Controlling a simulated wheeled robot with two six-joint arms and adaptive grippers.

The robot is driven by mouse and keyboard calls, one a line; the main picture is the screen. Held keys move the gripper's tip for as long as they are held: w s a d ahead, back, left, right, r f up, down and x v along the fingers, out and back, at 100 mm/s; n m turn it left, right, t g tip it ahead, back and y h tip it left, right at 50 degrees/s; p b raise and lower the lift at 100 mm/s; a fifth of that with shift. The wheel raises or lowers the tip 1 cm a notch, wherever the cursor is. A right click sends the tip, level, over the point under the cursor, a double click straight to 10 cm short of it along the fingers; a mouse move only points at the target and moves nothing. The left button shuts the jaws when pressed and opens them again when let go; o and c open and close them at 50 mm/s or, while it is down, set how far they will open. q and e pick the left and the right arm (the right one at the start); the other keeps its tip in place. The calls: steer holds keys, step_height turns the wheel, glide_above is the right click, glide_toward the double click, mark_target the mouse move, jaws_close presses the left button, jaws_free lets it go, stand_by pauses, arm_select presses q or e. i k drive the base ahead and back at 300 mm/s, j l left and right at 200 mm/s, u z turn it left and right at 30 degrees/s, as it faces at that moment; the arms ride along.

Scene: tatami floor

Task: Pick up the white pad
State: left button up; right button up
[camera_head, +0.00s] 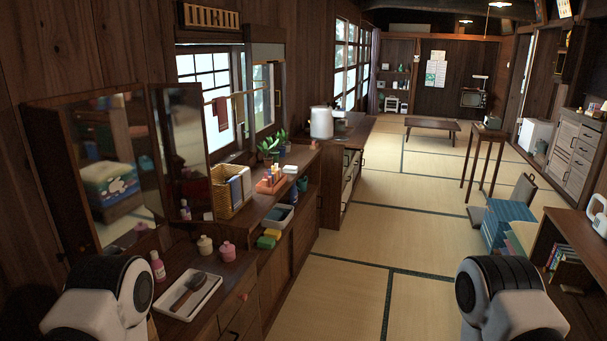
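I cannot pick out a white pad for certain in the head view. White things in sight include a shallow tray (203,301) with a dark hairbrush (189,290) on it, on the low dresser at the lower left. A white rounded appliance (321,123) stands farther back on the counter. Neither gripper shows; only white and black parts of my own arms are visible at the bottom left and bottom right.
The dresser (178,258) also holds a pink bottle (158,266), small jars (205,245) and a mirror (186,135). A wicker basket (229,190) stands on the long counter. The tatami floor (345,297) is clear ahead.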

mark_target(287, 169)
steer(key=i+l+z, duration=0.25)
steer(key=i, duration=0.85)
steer(key=i+l+z, duration=0.1)
steer(key=i+z, duration=0.15)
steer(key=i, duration=0.9)
